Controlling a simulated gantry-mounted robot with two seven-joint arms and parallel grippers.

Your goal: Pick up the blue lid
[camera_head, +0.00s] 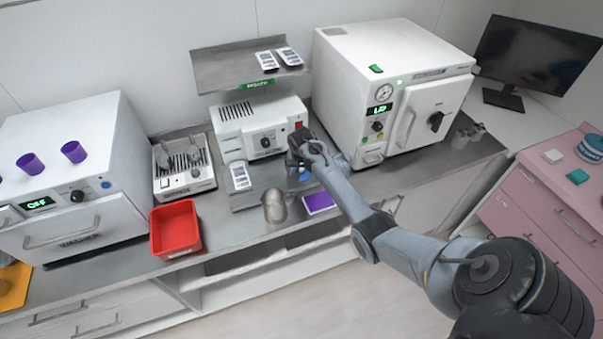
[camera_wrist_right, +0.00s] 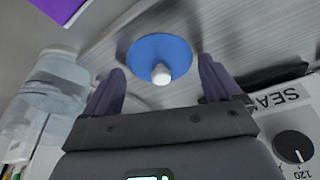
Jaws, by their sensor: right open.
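The blue lid (camera_wrist_right: 150,48) is a round blue disc with a white knob. It lies knob up on the metal counter in the right wrist view. In the head view a small part of the lid (camera_head: 304,176) shows beside my gripper, which hides the rest. My right gripper (camera_wrist_right: 161,75) is open, with one finger on each side of the knob and nothing held. In the head view the right gripper (camera_head: 298,164) is low over the counter, in front of the white sealer. I cannot tell whether the fingers touch the lid. My left gripper is not in view.
The white sealer (camera_head: 262,132) is just behind, and the autoclave (camera_head: 350,90) is to the right. A red bin (camera_head: 175,228) is farther left.

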